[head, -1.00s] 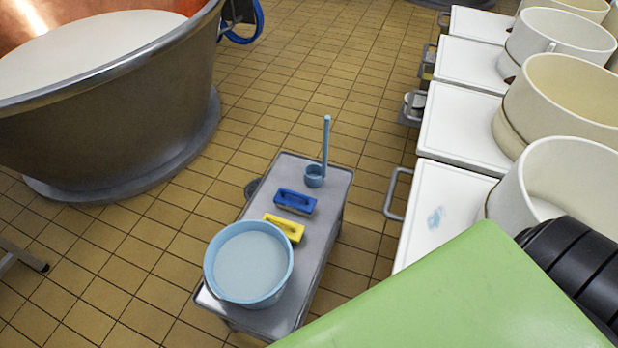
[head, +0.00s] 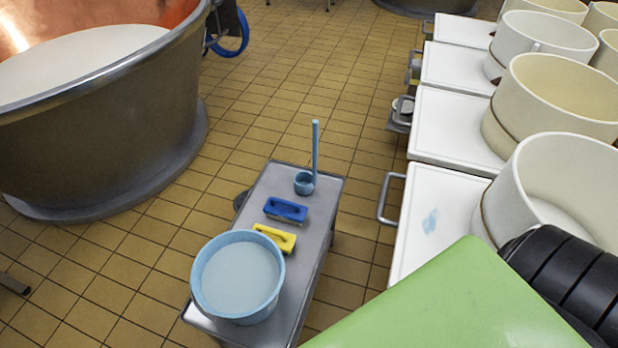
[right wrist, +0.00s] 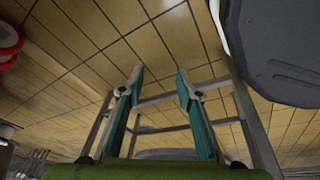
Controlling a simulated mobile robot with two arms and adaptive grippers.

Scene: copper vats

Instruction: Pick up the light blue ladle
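The light blue ladle (head: 304,182) stands at the far end of a narrow grey metal trolley (head: 320,216). Its cup rests on the trolley top and its long handle points straight up. In the right wrist view, my right gripper (right wrist: 158,76) is open, with its two teal-lined fingers apart and nothing between them. Tiled floor and a metal frame show beyond the fingers; the ladle is not seen there. In the head view, a green and black part of my arm covers the lower right, and neither gripper shows. My left gripper is in no view.
A blue brush (head: 286,209), a yellow brush (head: 274,237) and a light blue basin (head: 237,277) of pale liquid share the trolley. A copper vat (head: 95,110) stands at left. White tables (head: 455,125) with cream tubs (head: 560,195) line the right. Tiled floor lies between.

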